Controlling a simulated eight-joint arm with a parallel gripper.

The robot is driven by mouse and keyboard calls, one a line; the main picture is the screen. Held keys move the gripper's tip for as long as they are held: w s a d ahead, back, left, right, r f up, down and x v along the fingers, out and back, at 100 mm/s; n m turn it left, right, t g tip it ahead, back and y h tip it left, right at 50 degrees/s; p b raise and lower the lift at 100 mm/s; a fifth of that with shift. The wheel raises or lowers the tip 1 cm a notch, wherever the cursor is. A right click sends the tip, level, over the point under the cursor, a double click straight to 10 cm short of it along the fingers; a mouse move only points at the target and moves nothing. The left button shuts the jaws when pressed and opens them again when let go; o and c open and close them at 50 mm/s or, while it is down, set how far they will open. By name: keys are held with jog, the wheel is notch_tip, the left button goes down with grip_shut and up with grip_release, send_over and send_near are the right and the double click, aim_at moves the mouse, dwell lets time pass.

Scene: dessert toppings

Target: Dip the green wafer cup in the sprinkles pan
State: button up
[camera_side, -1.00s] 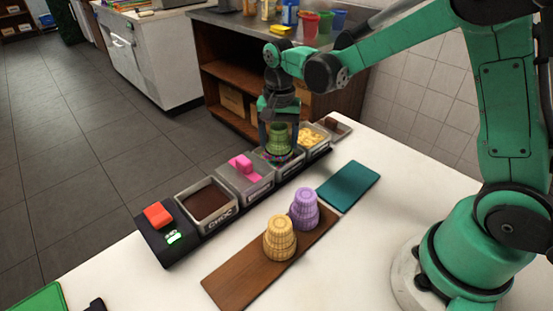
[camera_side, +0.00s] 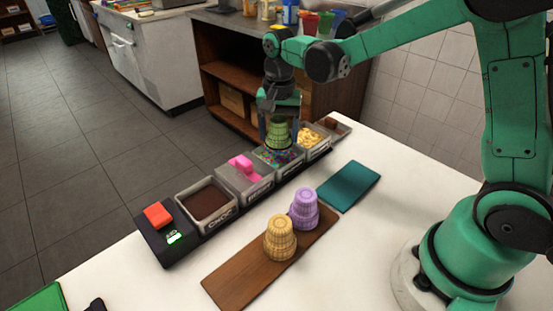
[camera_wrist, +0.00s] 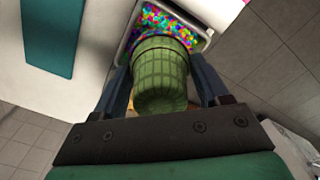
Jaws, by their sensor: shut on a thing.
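My gripper (camera_side: 279,138) is shut on the green wafer cup (camera_side: 279,133), with one finger on each side of it. The cup is directly over the sprinkles pan (camera_side: 292,160), which holds multicoloured sprinkles. Its lower edge looks a little above or just at the sprinkles; I cannot tell whether they touch. In the wrist view the green cup (camera_wrist: 160,82) fills the space between the fingers, and the sprinkles pan (camera_wrist: 126,48) shows beyond it. The cup's lower rim is mostly hidden there.
Pans with pink pieces (camera_side: 240,163), dark chocolate (camera_side: 208,202) and yellow pieces (camera_side: 312,137) stand in the same row. A yellow cup stack (camera_side: 280,238) and a purple one (camera_side: 304,208) stand on a brown board (camera_side: 240,278). A teal mat (camera_side: 348,186) lies flat nearby.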

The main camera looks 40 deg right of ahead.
aim_at(279, 119)
jog(key=shift+r, duration=0.1)
jog(key=shift+r, duration=2.2)
